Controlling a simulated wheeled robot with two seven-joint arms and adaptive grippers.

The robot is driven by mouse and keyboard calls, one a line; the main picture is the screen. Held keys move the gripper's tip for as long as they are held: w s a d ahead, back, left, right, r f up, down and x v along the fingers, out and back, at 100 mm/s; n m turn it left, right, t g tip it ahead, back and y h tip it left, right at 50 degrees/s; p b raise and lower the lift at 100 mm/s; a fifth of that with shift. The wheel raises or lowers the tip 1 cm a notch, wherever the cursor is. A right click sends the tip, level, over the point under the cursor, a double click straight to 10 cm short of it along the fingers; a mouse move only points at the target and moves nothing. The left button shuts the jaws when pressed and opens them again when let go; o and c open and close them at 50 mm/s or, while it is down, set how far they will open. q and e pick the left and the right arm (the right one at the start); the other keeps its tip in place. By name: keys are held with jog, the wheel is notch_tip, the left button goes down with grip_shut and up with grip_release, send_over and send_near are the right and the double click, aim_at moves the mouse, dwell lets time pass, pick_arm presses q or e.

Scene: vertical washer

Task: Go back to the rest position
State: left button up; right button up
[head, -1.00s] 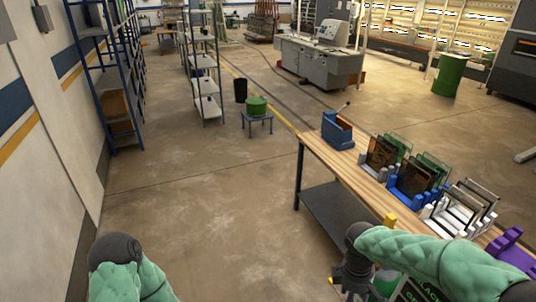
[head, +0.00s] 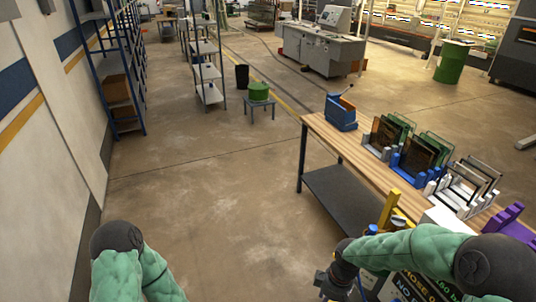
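My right gripper (head: 330,288) is at the bottom of the head view, in front of the workbench's near side. Its fingers are small and partly cut off by the lower edge, so I cannot tell whether it is open or shut. My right arm in its green padded cover reaches in from the lower right. My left arm is bent at the lower left, and its gripper is out of view.
A wooden workbench (head: 345,147) on the right carries a blue device (head: 340,113) and several racks of glass panes. A dark sign stands beside my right arm. A small table (head: 260,105) with a green drum is farther off. Floor in the middle is clear.

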jog(key=s+a+f+m+y+b, duration=0.1)
jog(key=s+a+f+m+b, duration=0.1)
jog(key=f, duration=0.9)
jog(key=s+a+f+m+b, duration=0.3)
jog(key=s+f+m+b, duration=0.2)
jog(key=f, duration=0.6)
jog(key=s+a+f+m+t+y+b, duration=0.1)
jog(key=s+a+f+m+b, duration=0.1)
jog(key=s+f+m+b, duration=0.2)
notch_tip(320, 180, down, 7)
jog(key=b, duration=0.3)
jog(key=shift+a+y, duration=0.3)
jog(key=shift+a, duration=0.05)
